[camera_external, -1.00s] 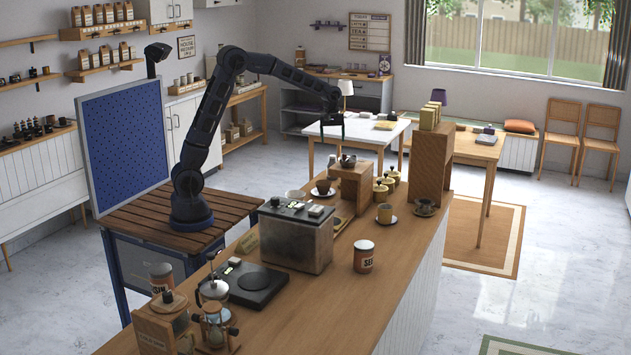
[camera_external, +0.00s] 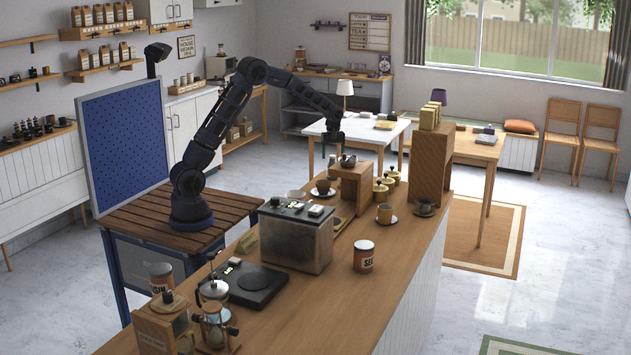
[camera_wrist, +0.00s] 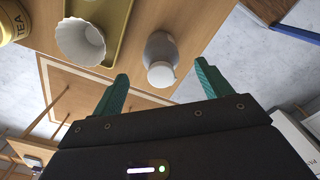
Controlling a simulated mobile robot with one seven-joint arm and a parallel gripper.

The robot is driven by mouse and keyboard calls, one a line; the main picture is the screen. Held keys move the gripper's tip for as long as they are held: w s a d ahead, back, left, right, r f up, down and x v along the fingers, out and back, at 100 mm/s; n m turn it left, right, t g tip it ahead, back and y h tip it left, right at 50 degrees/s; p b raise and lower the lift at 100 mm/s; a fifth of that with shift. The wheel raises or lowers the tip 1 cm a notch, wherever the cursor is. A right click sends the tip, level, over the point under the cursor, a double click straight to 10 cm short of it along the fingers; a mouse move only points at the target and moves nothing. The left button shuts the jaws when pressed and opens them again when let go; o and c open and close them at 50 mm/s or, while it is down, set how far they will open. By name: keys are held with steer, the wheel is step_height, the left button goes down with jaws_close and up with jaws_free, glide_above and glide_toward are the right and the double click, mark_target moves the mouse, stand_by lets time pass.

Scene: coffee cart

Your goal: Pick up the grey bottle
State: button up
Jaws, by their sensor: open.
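The grey bottle (camera_wrist: 161,52) has a pale cap and shows in the wrist view near the wooden counter's edge. My gripper (camera_wrist: 162,70) is open and empty, with one teal finger to each side of the bottle's capped end in the picture. The frames do not show clearly how far the fingertips are from it. I cannot make out the bottle for certain in that view.
In the wrist view a white fluted cup (camera_wrist: 80,42) stands left of the bottle, by an olive tray (camera_wrist: 122,12) and a yellow tea tin (camera_wrist: 10,22).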

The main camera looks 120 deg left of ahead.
mark_target(332, 162)
steer(key=shift+s+a+f, duration=0.1)
steer(key=shift+s+f, duration=0.05)
steer(key=shift+f, duration=2.45)
steer(key=c, duration=1.3)
